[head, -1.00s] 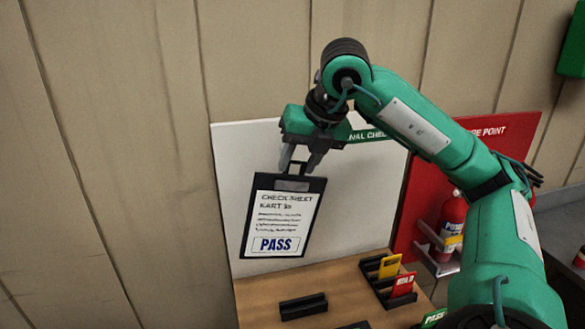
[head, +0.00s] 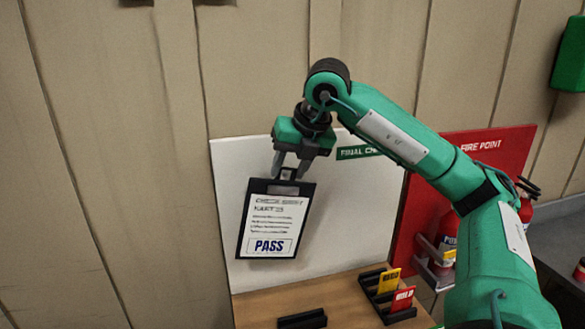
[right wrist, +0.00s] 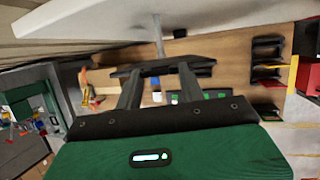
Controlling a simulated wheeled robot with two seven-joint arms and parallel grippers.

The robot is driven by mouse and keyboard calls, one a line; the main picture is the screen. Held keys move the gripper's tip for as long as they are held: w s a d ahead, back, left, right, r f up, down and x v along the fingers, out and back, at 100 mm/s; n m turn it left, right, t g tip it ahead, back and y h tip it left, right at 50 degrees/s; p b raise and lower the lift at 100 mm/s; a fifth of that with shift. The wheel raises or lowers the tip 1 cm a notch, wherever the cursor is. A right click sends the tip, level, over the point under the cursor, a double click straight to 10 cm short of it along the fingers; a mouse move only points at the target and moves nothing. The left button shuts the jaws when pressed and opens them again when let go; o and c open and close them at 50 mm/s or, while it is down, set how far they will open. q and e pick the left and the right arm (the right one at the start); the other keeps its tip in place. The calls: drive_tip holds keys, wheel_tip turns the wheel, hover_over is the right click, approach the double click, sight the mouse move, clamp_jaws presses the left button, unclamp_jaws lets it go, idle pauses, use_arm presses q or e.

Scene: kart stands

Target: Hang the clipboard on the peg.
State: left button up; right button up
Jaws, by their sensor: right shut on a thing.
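The clipboard (head: 243,225) is dark with a white check sheet marked PASS. It hangs slightly tilted in front of the white board (head: 345,215). My right gripper (head: 291,172) is shut on the tab at its top. In the right wrist view the fingers (right wrist: 160,85) hold the clipboard's dark top (right wrist: 150,68). A thin grey peg (right wrist: 158,35) sticks out from the white board there, its end close to the clipboard's top. I cannot tell whether they touch or whether the peg is through the tab. In the head view the peg is not visible. My left gripper is not in view.
A wooden bench (head: 262,302) stands below the board, with a black holder (head: 302,319) and a rack with yellow and red cards (head: 402,298). A red fire point panel (head: 490,150) with extinguishers is at the right. The wall left of the board is clear.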

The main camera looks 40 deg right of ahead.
sight(285, 163)
drive_tip(key=shift+w+d, duration=0.35)
drive_tip(key=shift+w, duration=0.2)
drive_tip(key=shift+w+d, duration=0.3)
drive_tip(key=shift+w, duration=0.25)
drive_tip(key=shift+w+d+f, duration=0.35)
drive_tip(key=shift+w+f, duration=0.25)
drive_tip(key=shift+w, duration=0.1)
drive_tip(key=o, duration=1.4)
